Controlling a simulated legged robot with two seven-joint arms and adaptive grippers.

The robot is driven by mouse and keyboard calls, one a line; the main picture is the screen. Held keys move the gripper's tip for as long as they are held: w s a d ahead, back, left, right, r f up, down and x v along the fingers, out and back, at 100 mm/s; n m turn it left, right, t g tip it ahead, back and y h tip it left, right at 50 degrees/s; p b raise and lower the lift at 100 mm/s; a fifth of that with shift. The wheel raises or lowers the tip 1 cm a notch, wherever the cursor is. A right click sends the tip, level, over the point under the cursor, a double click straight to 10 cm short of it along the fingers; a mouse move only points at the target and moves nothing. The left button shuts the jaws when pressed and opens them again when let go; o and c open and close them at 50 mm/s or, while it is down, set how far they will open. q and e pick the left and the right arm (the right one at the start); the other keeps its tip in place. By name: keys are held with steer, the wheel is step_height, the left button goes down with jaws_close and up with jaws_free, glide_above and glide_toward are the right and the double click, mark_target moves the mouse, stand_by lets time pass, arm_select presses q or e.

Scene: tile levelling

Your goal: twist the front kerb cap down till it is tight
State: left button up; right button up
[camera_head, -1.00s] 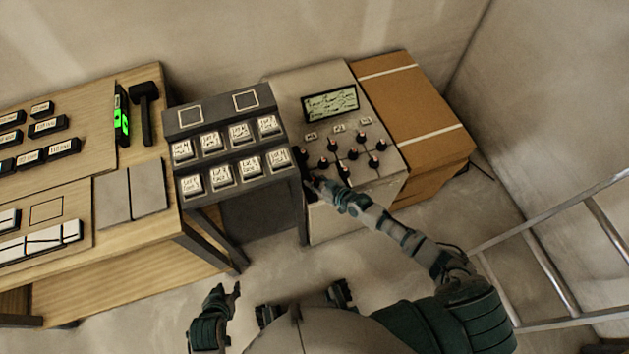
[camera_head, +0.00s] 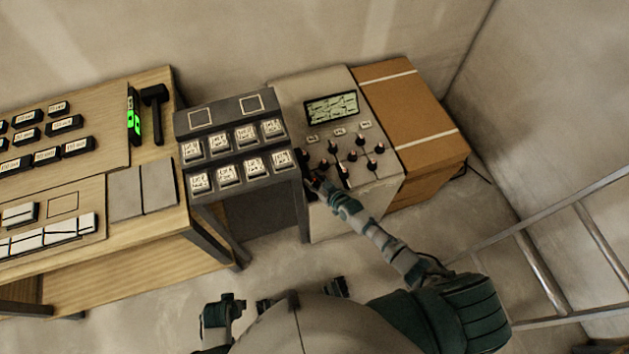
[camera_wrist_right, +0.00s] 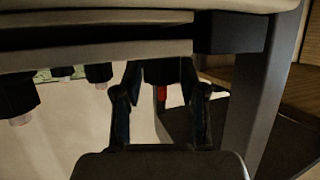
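The pale console (camera_head: 352,212) carries several black caps (camera_head: 340,150), some with red marks, below a lit display. My right gripper (camera_head: 318,184) is at the console's front left corner, over the caps there. The right wrist view shows a black cap (camera_wrist_right: 163,72) with a red part below it, between the two dark fingertips of my right gripper (camera_wrist_right: 161,68). The fingertips are close to the cap's sides; I cannot tell if they press on it. Which label this cap bears is not visible. My left gripper (camera_head: 232,301) is low, near my body, away from the console; its fingers are too small to read.
A dark rack (camera_head: 226,115) of labelled blocks stands left of the console, close to my right gripper. A brown box (camera_head: 405,100) stands to the right. A wooden table (camera_head: 90,270) is at far left. A metal ladder (camera_head: 540,270) leans at right.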

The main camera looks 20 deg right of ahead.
steer(key=shift+o, duration=0.4)
steer(key=shift+f, duration=0.1)
steer(key=shift+s, duration=0.1)
steer(key=shift+s, duration=0.2)
steer(key=v, duration=1.1)
steer(key=shift+d, duration=0.15)
steer(key=shift+s, duration=0.1)
arm_select(q)
steer(key=s+f+p, duration=0.4)
steer(key=f, duration=0.7)
steer(key=shift+s+a+f+p, duration=0.2)
steer(key=shift+a+f+p, duration=0.05)
steer(key=shift+f+p, duration=0.15)
arm_select(e)
steer(key=s+f+m+g+h, duration=0.1)
steer(key=s+f+g+h, duration=0.1)
steer(key=s+f+g, duration=0.3)
steer(key=s+d+f+m+g+h, duration=0.1)
steer(key=s+f+g, duration=0.5)
steer(key=s+f, duration=0.8)
steer(key=s+h, duration=0.1)
steer(key=s, duration=0.8)
steer(key=shift+s+d+h, duration=0.2)
steer(key=shift+s+h, duration=0.1)
steer(key=shift+h, duration=0.1)
